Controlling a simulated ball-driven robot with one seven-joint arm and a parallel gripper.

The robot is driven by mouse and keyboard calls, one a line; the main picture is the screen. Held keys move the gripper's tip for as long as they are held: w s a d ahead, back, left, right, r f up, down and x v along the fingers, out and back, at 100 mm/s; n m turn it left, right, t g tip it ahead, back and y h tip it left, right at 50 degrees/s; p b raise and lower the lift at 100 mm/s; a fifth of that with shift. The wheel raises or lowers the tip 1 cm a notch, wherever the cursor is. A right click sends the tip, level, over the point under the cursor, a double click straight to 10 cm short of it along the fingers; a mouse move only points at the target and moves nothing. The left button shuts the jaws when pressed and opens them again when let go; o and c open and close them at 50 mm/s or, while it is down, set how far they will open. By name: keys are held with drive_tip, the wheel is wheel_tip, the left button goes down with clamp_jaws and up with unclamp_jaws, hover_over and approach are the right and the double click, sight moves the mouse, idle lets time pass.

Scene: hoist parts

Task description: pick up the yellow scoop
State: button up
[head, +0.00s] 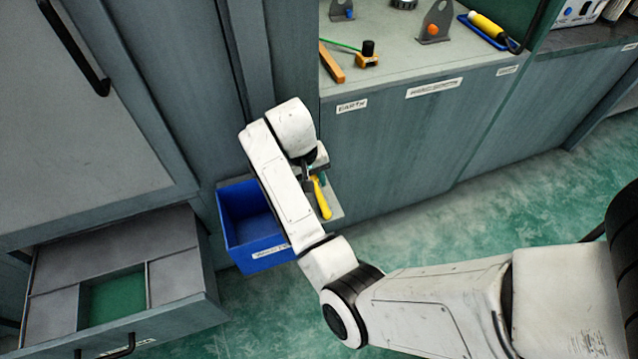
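A long yellow piece (321,199), which looks like the yellow scoop, shows just right of my forearm, over a small pale ledge beside the blue bin. My gripper (309,183) is a small dark shape at the end of my arm, right at the upper end of the yellow piece. My arm hides much of the gripper and part of the yellow piece. I cannot tell whether the fingers are open or shut, or whether they touch it.
A blue bin (235,255) stands left of my forearm. An open drawer (172,278) is at lower left. The counter (385,68) above holds an orange block (332,62), metal brackets and a yellow-handled tool (487,27). Green floor at lower middle is clear.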

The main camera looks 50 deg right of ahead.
sight(320, 197)
drive_tip(key=f, duration=0.2)
drive_tip(key=d+f, duration=0.1)
drive_tip(key=f, duration=0.2)
drive_tip(key=s+f+b, duration=0.1)
drive_tip(key=f, duration=0.1)
drive_tip(key=shift+d+f, duration=0.15)
drive_tip(key=shift+f, duration=0.15)
clamp_jaws()
